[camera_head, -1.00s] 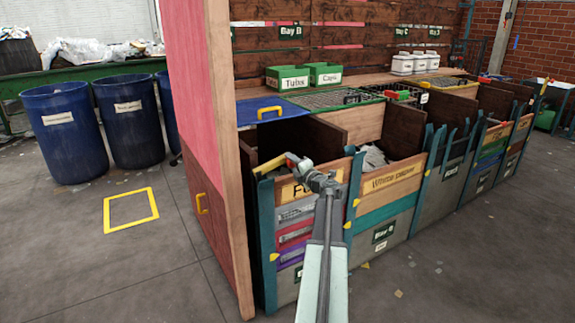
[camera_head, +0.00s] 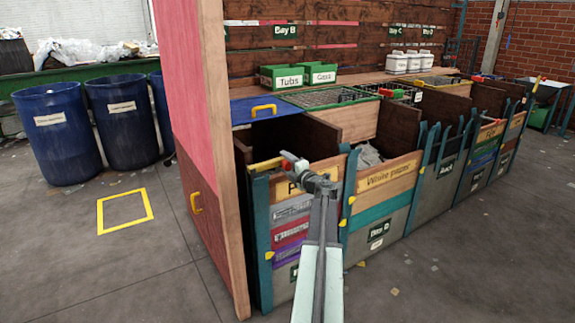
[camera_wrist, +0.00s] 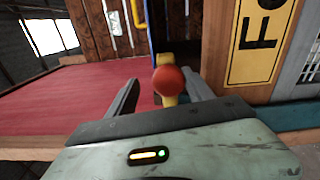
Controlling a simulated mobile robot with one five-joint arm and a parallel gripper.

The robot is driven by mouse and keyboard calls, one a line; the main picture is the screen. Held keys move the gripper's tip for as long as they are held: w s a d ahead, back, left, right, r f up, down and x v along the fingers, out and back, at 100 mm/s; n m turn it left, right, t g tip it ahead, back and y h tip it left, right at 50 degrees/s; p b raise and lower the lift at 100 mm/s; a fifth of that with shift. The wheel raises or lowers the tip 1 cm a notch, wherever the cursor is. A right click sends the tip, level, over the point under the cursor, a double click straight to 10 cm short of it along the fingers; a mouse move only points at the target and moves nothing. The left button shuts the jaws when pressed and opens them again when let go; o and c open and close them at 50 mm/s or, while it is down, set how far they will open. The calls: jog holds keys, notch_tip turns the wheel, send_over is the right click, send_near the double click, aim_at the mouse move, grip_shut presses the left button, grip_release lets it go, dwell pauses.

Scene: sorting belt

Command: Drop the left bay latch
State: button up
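The left bay latch is a yellow bar (camera_head: 264,164) at the top left of the front bay, by the teal post. In the wrist view its round red knob (camera_wrist: 168,80) faces me, with a yellow stem (camera_wrist: 167,101) below it. My gripper (camera_head: 289,165) is at the right end of the bar in the head view. In the wrist view my gripper (camera_wrist: 161,77) is open, with one finger on each side of the knob. Dark gaps show between the fingers and the knob. The far side of the latch is hidden.
A pink and wooden panel (camera_head: 187,85) stands close on the left. The bay's front boards (camera_head: 290,231) lie just below my gripper.

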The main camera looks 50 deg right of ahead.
jog(key=shift+d, duration=0.1)
jog(key=v, duration=0.8)
jog(key=shift+w, duration=0.1)
